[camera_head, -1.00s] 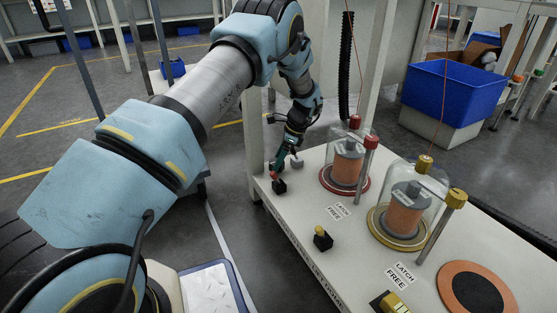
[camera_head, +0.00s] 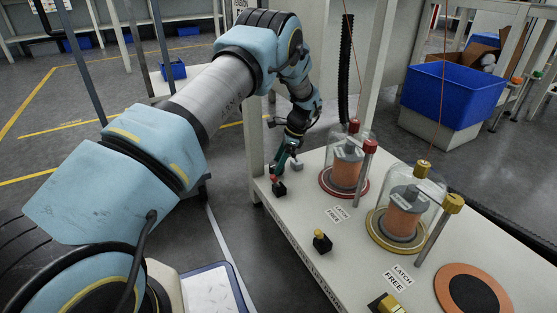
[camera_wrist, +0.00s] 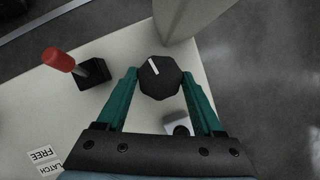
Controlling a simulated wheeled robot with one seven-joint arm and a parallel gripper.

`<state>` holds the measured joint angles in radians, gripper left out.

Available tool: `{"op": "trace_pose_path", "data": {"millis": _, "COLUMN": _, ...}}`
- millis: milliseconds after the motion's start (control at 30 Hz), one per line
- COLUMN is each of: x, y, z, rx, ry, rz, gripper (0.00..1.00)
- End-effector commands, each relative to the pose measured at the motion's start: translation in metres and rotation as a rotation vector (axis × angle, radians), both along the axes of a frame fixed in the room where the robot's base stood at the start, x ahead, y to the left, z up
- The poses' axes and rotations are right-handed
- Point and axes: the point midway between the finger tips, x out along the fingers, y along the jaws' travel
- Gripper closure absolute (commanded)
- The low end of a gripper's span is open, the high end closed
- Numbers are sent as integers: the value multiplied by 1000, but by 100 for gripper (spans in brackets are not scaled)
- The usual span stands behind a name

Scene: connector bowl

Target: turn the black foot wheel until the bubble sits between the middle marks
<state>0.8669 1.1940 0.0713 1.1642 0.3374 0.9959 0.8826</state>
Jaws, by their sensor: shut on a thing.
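The black foot wheel (camera_wrist: 160,84), a faceted knob with a short white line, sits between the two green fingers of my gripper (camera_wrist: 160,75) in the wrist view. The fingers close on it from both sides. Its white line points up and slightly left. A small pale block with a dark round part (camera_wrist: 176,123) lies between the fingers, nearer the palm; I cannot tell what it is. In the head view, my gripper (camera_head: 284,160) reaches down at the bench's far left corner, and the wheel is not clearly visible. I cannot make out a bubble or marks.
A red-handled lever on a black base (camera_wrist: 92,73) stands left of my gripper on the white bench (camera_head: 300,215). A red-ringed bell jar (camera_head: 347,172) and a yellow-ringed one (camera_head: 404,212) stand rightward. A post (camera_wrist: 178,22) rises close beyond the wheel.

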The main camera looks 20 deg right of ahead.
Motion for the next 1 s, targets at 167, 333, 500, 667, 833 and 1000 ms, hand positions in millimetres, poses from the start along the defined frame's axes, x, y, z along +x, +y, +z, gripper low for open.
{"op": "trace_pose_path", "data": {"millis": 167, "x": 1, "y": 0, "z": 3, "rx": 0, "ry": 1, "rz": 147, "gripper": 87}}
{"op": "trace_pose_path", "data": {"millis": 333, "x": 3, "y": 0, "z": 2, "rx": -1, "ry": 1, "rz": 310, "gripper": 87}}
{"op": "trace_pose_path", "data": {"millis": 500, "x": 4, "y": -1, "z": 0, "rx": -1, "ry": 1, "rz": 472, "gripper": 87}}
{"op": "trace_pose_path", "data": {"millis": 667, "x": 5, "y": 0, "z": 0, "rx": -1, "ry": 1, "rz": 623, "gripper": 87}}
{"op": "trace_pose_path", "data": {"millis": 833, "x": 6, "y": 0, "z": -1, "rx": -1, "ry": 0, "rz": 771, "gripper": 87}}
{"op": "trace_pose_path", "data": {"millis": 1000, "x": 6, "y": 0, "z": 0, "rx": -2, "ry": 1, "rz": 893, "gripper": 87}}
